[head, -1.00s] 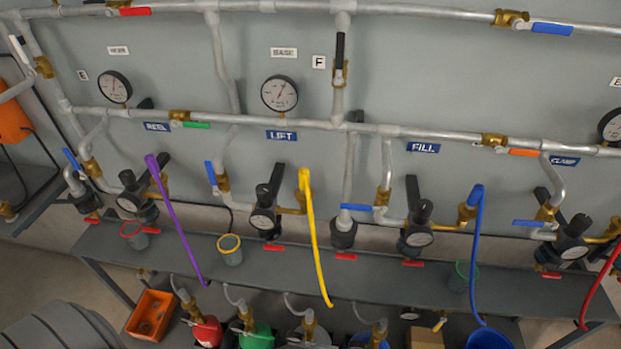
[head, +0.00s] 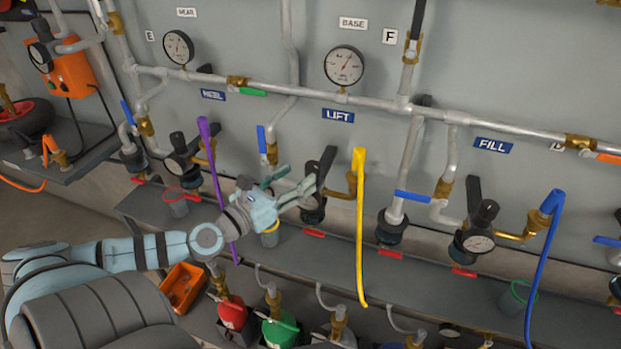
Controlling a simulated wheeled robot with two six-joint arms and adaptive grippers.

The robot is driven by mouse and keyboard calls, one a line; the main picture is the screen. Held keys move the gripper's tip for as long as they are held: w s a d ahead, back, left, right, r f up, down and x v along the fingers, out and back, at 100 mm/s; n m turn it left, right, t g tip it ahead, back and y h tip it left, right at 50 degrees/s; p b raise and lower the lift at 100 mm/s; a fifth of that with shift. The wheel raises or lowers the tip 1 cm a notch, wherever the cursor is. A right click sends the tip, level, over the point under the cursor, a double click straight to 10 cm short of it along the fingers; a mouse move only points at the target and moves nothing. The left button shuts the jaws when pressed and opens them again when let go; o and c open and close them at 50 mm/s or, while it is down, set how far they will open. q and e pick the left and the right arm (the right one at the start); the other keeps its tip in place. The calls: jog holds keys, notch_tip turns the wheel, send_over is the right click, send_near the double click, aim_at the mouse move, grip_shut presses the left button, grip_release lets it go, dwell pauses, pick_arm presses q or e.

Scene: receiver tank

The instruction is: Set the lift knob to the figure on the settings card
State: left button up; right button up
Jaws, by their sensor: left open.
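The LIFT label (head: 338,115) is on the wall, with the lift regulator (head: 315,214) below it. Its black knob is partly covered by my gripper, and a dark handle (head: 327,160) stands just behind. My left gripper (head: 301,179) is open and empty, with its fingers pointing right at the knob's left side. I cannot tell whether they touch it. The lift regulator's small gauge is partly hidden and unreadable. I cannot make out a settings card. My right gripper is not in view.
A yellow hose (head: 360,230) hangs just right of the lift regulator, and a purple hose (head: 216,180) hangs left, near my arm. The FILL regulator (head: 478,240) stands to the right. A BASE gauge (head: 344,66) is above. A yellow-rimmed cup (head: 269,238) sits below my gripper.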

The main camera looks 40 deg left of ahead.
aim_at(306, 169)
pick_arm(q)
jog(key=w, duration=0.3)
jog(key=shift+w+d, duration=0.15)
jog(key=shift+w, duration=0.1)
jog(key=p, duration=0.1)
jog(key=w+p, duration=0.1)
jog(key=shift+w+r+p, duration=0.2)
jog(key=shift+w+p, duration=0.05)
jog(key=shift+p, duration=0.05)
jog(key=shift+w+d+f+p, duration=0.15)
jog(key=shift+w+p, duration=0.15)
jog(key=shift+w, duration=0.15)
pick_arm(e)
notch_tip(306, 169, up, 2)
pick_arm(q)
jog(key=c, duration=1.2)
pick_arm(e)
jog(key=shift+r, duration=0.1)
